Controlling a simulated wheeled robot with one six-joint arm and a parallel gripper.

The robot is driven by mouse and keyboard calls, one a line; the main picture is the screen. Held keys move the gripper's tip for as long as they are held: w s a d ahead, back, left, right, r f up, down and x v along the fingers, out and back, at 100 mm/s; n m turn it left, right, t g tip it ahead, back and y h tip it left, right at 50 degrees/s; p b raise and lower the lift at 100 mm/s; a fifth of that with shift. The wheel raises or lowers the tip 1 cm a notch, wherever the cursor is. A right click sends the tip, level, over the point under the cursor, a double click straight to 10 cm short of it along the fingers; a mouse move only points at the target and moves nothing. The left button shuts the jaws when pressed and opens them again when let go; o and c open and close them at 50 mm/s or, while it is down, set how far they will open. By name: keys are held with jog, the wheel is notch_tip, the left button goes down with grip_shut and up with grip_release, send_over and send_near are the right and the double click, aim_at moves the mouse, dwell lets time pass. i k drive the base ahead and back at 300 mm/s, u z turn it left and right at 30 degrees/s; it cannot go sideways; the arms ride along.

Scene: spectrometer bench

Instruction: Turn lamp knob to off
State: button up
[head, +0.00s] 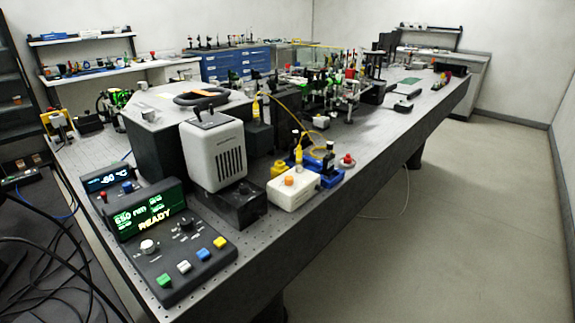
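Several knobs show at the near end of the bench, and I cannot tell which one is the lamp knob. An orange knob (288,181) sits on top of a small cream box (303,190). A pale knob (148,247) and a dark knob (186,224) sit on the black control console (195,246). The console's green display (151,212) reads "650 nm" and "READY". A white vented housing (211,153) stands behind the console on a black base. The knobs' pointer settings are too small to read. My gripper is not in view.
Green, white, blue and yellow buttons line the console's front. A smaller display unit (108,181) reading "-60 °C" stands behind it. Blue and yellow fixtures (322,170) and a red button (347,160) stand right of the cream box. The floor (470,215) right of the bench (415,135) is clear; cables lie left.

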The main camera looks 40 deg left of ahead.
aim_at(289, 180)
jog(key=u, duration=0.6)
jog(key=i, duration=0.9)
jog(key=u, duration=0.65)
